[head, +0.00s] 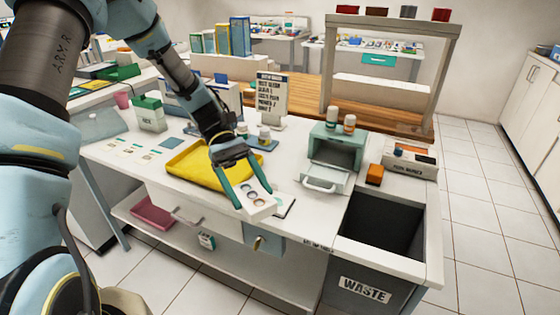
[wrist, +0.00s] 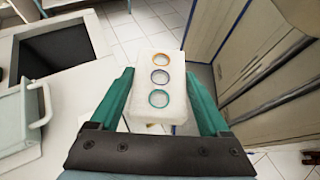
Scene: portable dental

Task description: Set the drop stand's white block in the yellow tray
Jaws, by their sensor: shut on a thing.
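A white block (head: 256,203) with round ringed holes in its top is between the fingers of my gripper (head: 242,194), near the table's front edge. In the wrist view the white block (wrist: 160,88) shows three rings, orange, purple and green, and the teal fingers of my gripper (wrist: 160,100) close on its two sides. Floor shows beyond the block there. The yellow tray (head: 197,168) lies on the table to the left of and behind the block. My arm covers part of the tray, and the part that shows looks empty.
A green-grey box with an open drawer (head: 335,155) stands to the right, with small bottles (head: 341,118) on top. A waste bin opening (head: 382,222) is at the front right. A sign (head: 271,95) stands behind the tray. A green-lidded box (head: 149,114) stands to the left.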

